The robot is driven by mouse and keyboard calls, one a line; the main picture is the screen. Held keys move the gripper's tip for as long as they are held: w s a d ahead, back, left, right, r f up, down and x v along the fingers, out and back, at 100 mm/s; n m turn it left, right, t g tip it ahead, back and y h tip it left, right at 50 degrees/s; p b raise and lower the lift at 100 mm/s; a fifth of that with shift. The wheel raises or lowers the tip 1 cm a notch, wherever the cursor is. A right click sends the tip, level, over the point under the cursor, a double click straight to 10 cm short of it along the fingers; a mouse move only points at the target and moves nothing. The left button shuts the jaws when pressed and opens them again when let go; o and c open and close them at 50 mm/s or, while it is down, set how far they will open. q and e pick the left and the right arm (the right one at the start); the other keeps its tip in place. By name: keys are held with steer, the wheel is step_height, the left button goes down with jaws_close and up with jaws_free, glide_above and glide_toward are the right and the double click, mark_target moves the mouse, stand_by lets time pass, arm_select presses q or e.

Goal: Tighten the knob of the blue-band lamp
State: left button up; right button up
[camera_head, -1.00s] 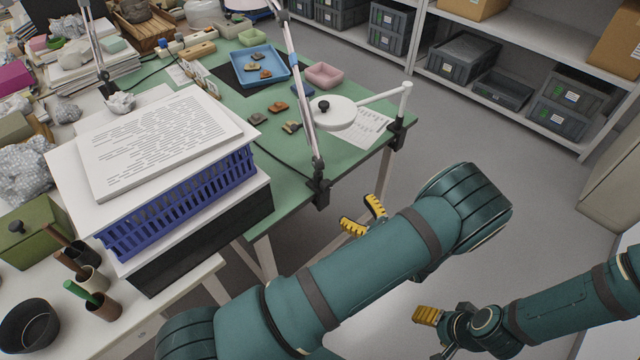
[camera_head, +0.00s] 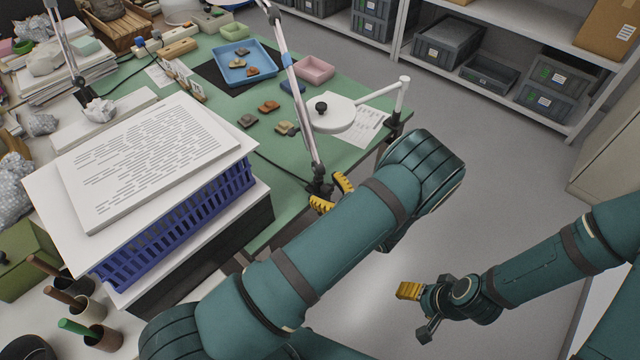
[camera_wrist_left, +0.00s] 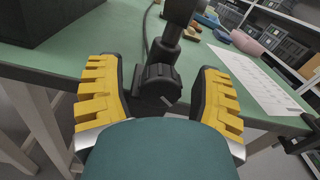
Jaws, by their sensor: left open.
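The blue-band lamp (camera_head: 278,38) rises from a black clamp at the green table's front edge, with a blue band (camera_head: 287,60) on its pale arm. In the left wrist view its dark round knob (camera_wrist_left: 160,87) faces me on the clamp post. My left gripper (camera_head: 332,194) is open at the clamp. Its yellow fingers (camera_wrist_left: 160,100) stand on either side of the knob, with a visible gap on each side. In the head view the knob is not clearly seen. My right gripper (camera_head: 416,312) appears open and empty over the floor at the lower right.
A paper stack on a blue basket (camera_head: 180,215) stands left of the clamp. A white round-headed lamp (camera_head: 335,118) is clamped at the right corner of the green table (camera_head: 265,150). A blue tray (camera_head: 232,82) and loose sherds lie behind. The floor to the right is free.

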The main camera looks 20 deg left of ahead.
arm_select(q)
steer(key=shift+a, duration=0.15)
jaws_close()
steer(key=shift+m+p, duration=0.45)
steer(key=shift+m, duration=0.95)
jaws_free()
